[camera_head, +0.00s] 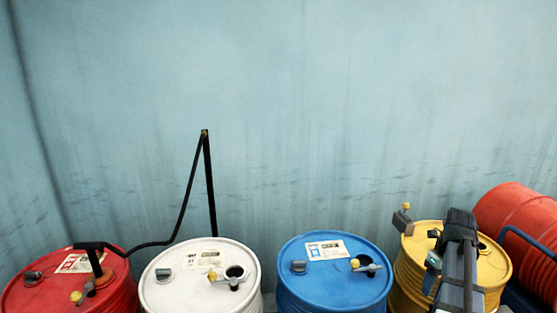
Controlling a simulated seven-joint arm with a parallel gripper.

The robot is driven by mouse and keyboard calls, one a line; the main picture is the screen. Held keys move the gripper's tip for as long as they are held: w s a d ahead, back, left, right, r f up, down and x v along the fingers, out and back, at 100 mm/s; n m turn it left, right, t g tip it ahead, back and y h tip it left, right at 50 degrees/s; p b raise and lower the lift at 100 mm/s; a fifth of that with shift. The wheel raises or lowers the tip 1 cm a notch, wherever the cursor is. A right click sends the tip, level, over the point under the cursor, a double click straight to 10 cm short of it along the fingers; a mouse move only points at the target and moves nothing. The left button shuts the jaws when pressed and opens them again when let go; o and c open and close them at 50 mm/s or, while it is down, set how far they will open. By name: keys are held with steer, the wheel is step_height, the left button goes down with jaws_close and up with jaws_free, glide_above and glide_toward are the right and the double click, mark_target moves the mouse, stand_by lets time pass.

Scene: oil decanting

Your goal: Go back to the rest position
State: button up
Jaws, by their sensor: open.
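My arm, dark grey and black, stands in front of the yellow drum (408,272) at the right and hides part of its top.
A red drum (122,290), a white drum (165,293) and a blue drum (330,290) stand to the left. A black hose on a post (209,185) rises behind. A red drum lies tilted (515,215) at far right, near a blue rail (530,240). The space above is clear.

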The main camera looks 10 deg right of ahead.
steer(key=s+a+f+n+g+y, duration=0.1)
steer(key=s+a+f+n+g, duration=0.1)
steer(key=s+a+f+n, duration=0.75)
steer(key=a+f+n+g+y, duration=0.15)
steer(key=a+f, duration=0.55)
steer(key=f, duration=0.7)
steer(key=s+a+f+n+g, duration=0.2)
steer(key=s+a+f+n, duration=0.5)
steer(key=f, duration=0.5)
steer(key=s+a+f+n+h, duration=0.3)
steer(key=s+a+f+n, duration=0.8)
steer(key=s+f+n, duration=0.2)
steer(key=f+n, duration=0.2)
steer(key=n, duration=0.2)
steer(key=shift+g+h, duration=0.35)
steer(key=shift+o, duration=0.3)
steer(key=shift+r, duration=0.1)
